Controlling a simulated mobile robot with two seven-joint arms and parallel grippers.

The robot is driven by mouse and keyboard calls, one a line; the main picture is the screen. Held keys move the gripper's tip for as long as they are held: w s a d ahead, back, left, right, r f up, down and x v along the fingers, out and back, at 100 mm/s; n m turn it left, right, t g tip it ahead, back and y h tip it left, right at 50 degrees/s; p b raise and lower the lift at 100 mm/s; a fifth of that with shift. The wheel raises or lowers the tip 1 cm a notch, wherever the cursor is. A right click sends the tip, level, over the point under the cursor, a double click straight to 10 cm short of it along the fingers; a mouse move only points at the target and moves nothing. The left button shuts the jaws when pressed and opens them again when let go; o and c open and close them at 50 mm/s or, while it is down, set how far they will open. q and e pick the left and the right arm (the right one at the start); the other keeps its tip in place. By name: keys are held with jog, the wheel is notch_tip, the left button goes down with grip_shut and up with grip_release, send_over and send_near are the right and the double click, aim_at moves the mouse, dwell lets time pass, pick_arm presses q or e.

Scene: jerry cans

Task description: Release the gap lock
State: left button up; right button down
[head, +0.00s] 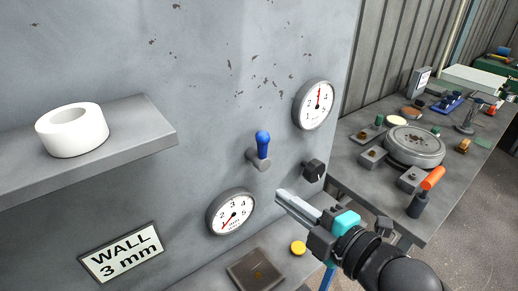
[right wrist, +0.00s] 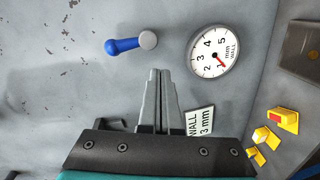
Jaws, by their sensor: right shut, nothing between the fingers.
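A lever with a blue handle (head: 263,143) sits on a short grey hub on the grey machine wall, its handle pointing up. In the right wrist view the lever (right wrist: 128,45) lies beyond the fingertips, to their upper left. A black knob (head: 314,171) is on the wall to its right. No label shows which is the gap lock. My right gripper (head: 279,196) is shut and empty, below and right of the lever, apart from it in the picture. Its closed fingers (right wrist: 159,74) also show in the right wrist view. My left gripper is out of view.
Two dials flank the lever: an upper one (head: 314,104) and a lower wall gauge (head: 230,212), its needle near 1. A shelf (head: 150,133) with a white ring (head: 73,131) juts out left. A cluttered bench (head: 353,191) stands right.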

aim_at(258, 147)
jog(key=r+n+y, duration=0.1)
jog(key=a+r+n+y, duration=0.1)
jog(key=r+n, duration=0.1)
jog(key=s+r+n+y, duration=0.1)
jog(key=shift+a+r+n, duration=0.3)
jog(key=shift+r, duration=0.1)
jog(key=shift+w+a, duration=0.1)
jog(key=p+x, duration=0.1)
jog(key=x, duration=0.9)
jog(key=d, duration=0.2)
jog(key=w+d, duration=0.1)
jog(key=shift+w+d+f+p, duration=0.15)
jog(key=shift+w+d+p, duration=0.1)
jog(key=shift+d+p, duration=0.15)
